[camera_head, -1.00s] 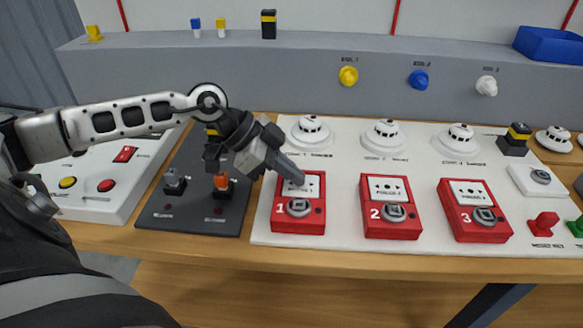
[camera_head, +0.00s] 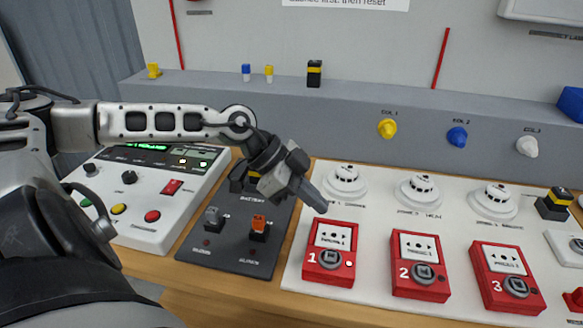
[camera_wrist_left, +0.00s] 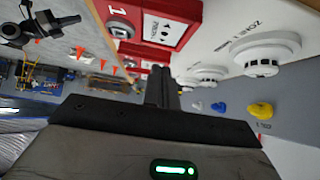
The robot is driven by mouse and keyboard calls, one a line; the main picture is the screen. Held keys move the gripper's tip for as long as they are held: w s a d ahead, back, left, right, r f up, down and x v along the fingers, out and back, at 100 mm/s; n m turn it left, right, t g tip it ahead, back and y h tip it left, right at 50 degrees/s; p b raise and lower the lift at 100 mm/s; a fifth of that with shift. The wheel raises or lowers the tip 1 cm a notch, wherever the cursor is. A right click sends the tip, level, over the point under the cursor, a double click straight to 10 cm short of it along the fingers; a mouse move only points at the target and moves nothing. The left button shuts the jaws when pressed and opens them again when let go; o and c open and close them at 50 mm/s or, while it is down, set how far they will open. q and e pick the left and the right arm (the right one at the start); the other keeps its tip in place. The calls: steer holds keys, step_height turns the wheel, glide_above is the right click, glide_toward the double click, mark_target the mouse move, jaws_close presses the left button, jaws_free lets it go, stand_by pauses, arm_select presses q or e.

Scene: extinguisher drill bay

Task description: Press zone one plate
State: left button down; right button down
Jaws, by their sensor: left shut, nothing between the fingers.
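The zone one call point (camera_head: 322,265) is a red box marked 1 with a white press plate (camera_head: 334,236) and a grey round knob. A small bright spot shows at its lower right. My left gripper (camera_head: 320,205) is shut and empty, its tip just above the box's upper edge in the head view, apparently clear of the plate. In the left wrist view the fingers (camera_wrist_left: 162,90) point toward the board, with the red box (camera_wrist_left: 118,20) and its plate (camera_wrist_left: 164,30) beyond. My right gripper is not in view.
Call points 2 (camera_head: 420,285) and 3 (camera_head: 508,300) stand to the right. White detectors (camera_head: 345,182) stand behind. A dark switch panel (camera_head: 228,255) and a white control panel (camera_head: 150,225) with a lit green display lie left.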

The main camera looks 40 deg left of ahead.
arm_select(q)
steer(key=v, duration=0.6)
steer(key=shift+a+r, duration=0.2)
steer(key=shift+r, duration=0.15)
stand_by(0.5)
